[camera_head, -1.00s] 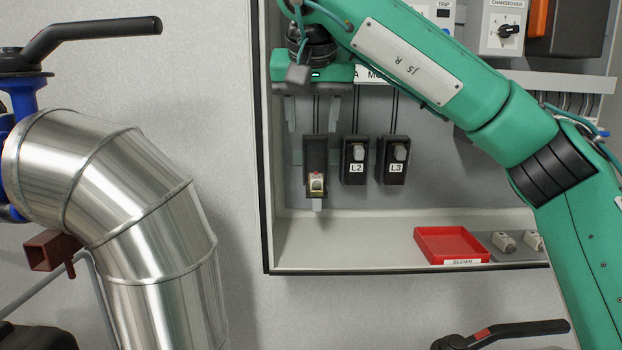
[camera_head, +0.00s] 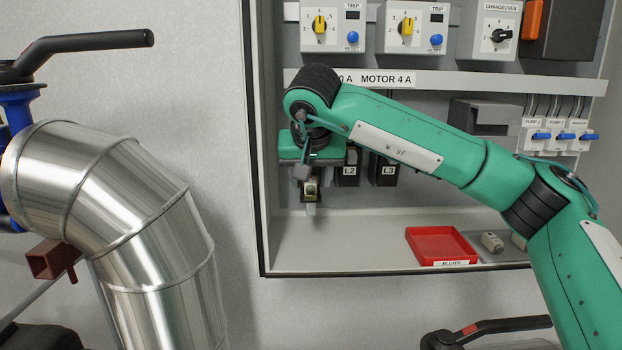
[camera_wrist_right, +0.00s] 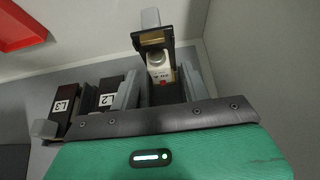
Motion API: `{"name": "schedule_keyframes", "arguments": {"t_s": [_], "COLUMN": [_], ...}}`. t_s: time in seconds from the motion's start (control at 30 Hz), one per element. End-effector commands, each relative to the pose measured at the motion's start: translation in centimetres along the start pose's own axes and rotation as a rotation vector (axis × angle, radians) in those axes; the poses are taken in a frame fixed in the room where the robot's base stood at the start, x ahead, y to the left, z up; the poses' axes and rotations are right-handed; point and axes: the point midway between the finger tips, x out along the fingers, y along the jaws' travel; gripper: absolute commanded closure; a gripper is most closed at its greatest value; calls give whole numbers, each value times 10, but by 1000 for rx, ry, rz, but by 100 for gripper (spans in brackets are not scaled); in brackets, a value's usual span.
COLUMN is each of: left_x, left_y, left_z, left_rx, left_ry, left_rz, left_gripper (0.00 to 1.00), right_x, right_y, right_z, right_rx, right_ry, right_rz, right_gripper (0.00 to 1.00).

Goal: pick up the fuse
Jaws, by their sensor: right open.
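A white fuse (camera_wrist_right: 160,68) with a red mark sits in the opened first fuse holder, left of L2 and L3. The holder's tilted-out front (camera_head: 311,190) has a brass contact and shows below my gripper in the head view. My right gripper (camera_head: 306,168) is over this holder, pointing down along the panel. In the right wrist view its grey fingers (camera_wrist_right: 162,76) are apart, one on each side of the fuse. I cannot tell whether they touch it. In the head view the fuse and most of the fingers are hidden. My left gripper is out of view.
Closed holders L2 (camera_head: 347,172) and L3 (camera_head: 383,174) are close on the right. A red tray marked BLOWN (camera_head: 437,240) stands on the cabinet floor, beside a grey holder with pale fuses (camera_head: 491,242). The cabinet's left wall (camera_head: 262,150) is close to the gripper.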

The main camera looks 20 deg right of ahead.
Motion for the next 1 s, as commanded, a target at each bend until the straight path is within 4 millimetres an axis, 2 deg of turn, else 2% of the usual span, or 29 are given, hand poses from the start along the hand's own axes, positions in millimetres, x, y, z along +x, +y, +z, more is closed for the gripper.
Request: {"name": "schedule_keyframes", "arguments": {"t_s": [0.23, 0.47, 0.77, 1.0], "left_x": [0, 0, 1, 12], "left_y": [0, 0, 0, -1], "left_z": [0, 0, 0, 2], "left_rx": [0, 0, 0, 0], "left_ry": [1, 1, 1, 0], "left_rz": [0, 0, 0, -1], "left_gripper": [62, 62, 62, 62], "right_x": [2, 2, 2, -3], "right_y": [0, 0, 0, 2], "right_z": [0, 0, 0, 0], "right_rx": [-1, 0, 0, 1], "right_ry": [1, 0, 1, 2], "right_rz": [0, 0, 0, 1], "right_gripper": [55, 100, 100, 100]}}
